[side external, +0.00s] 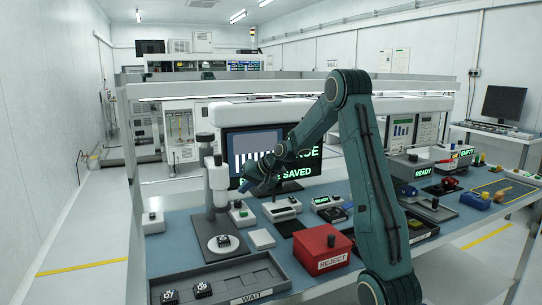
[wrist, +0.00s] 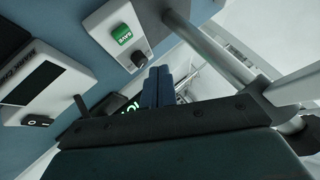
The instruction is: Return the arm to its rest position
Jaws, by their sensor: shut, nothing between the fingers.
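My gripper (side external: 246,186) hangs at the end of my teal arm, in front of the large monitor and just right of the microscope in the side external view. In the wrist view its two blue fingers (wrist: 158,86) lie side by side, closed and empty. Beyond them is a white box (wrist: 108,22) with a green SAVE button (wrist: 122,35) and a black knob. The gripper looks clear of the box, though the exact gap cannot be told. My arm is raised and bent over the bench.
The microscope (side external: 217,187) stands close left of my gripper. The monitor (side external: 300,160) reads "SAVED" behind it. A red REJECT box (side external: 323,247) and a grey WAIT tray (side external: 275,284) with chips stand in front. Small instruments crowd the bench right of my arm.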

